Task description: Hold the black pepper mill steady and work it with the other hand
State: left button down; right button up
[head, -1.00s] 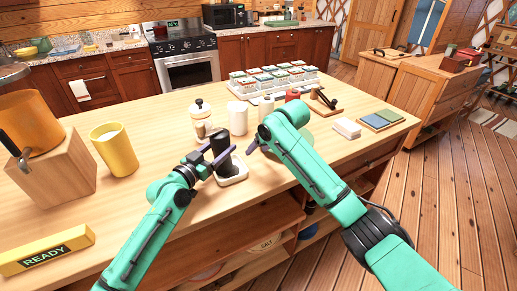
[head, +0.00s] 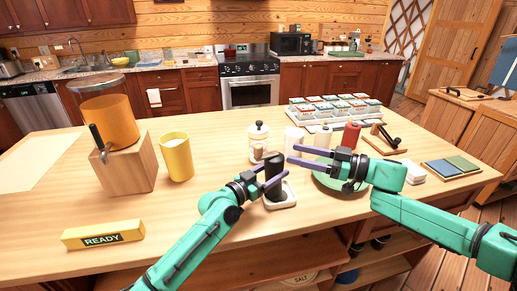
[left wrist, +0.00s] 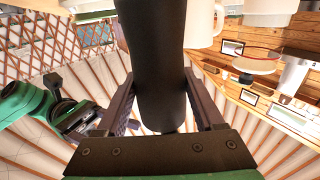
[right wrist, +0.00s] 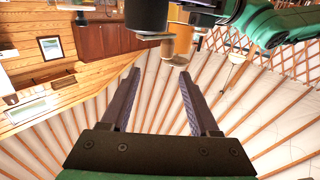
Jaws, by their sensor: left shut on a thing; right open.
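The black pepper mill (head: 274,172) stands upright on a small white tray (head: 284,201) near the front edge of the table. My left gripper (head: 265,178) is shut on the mill's body from the left. In the left wrist view the dark mill (left wrist: 152,50) stands between its fingers. My right gripper (head: 292,156) is open and empty just right of the mill, fingers pointing left at about the height of its top. In the right wrist view the mill (right wrist: 146,14) shows at the upper edge, beyond the parted fingers (right wrist: 159,73) and apart from them.
Behind the mill stand a glass-bodied press (head: 258,142), a white canister (head: 294,140) and a red bottle (head: 350,134). A green plate (head: 328,184) lies under my right gripper. A yellow cup (head: 176,158) and wooden block (head: 127,165) stand left. The table's front left is mostly clear.

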aim_at(258, 146)
jog(key=shift+g, duration=0.3)
jog(key=x, duration=1.1)
jog(key=shift+s+a+f, duration=0.1)
jog(key=shift+s+a, duration=0.25)
jog(key=shift+a, duration=0.05)
grip_shut()
